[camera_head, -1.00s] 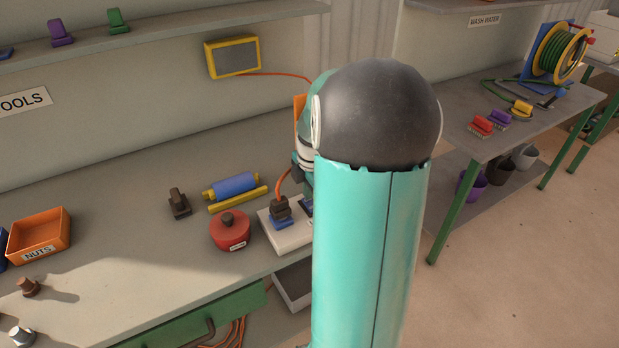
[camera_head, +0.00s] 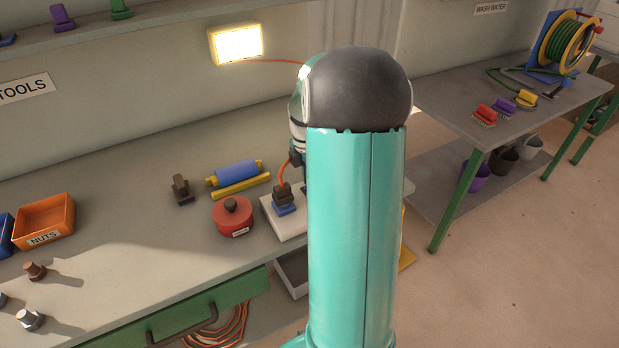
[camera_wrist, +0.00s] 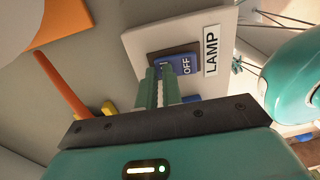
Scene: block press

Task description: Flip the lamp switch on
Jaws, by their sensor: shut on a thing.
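The lamp (camera_head: 237,44) on the back wall is lit bright white inside its yellow frame. In the wrist view, the blue lamp switch (camera_wrist: 187,65) sits in a dark frame on a white panel (camera_wrist: 133,39). Its OFF end shows, beside a LAMP label (camera_wrist: 211,52). My gripper (camera_wrist: 160,71) has its green fingers close together at the switch, covering part of its other end. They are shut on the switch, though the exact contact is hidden.
An orange NUTS tray (camera_head: 45,222) stands farther left. A side table (camera_head: 465,108) stands at right.

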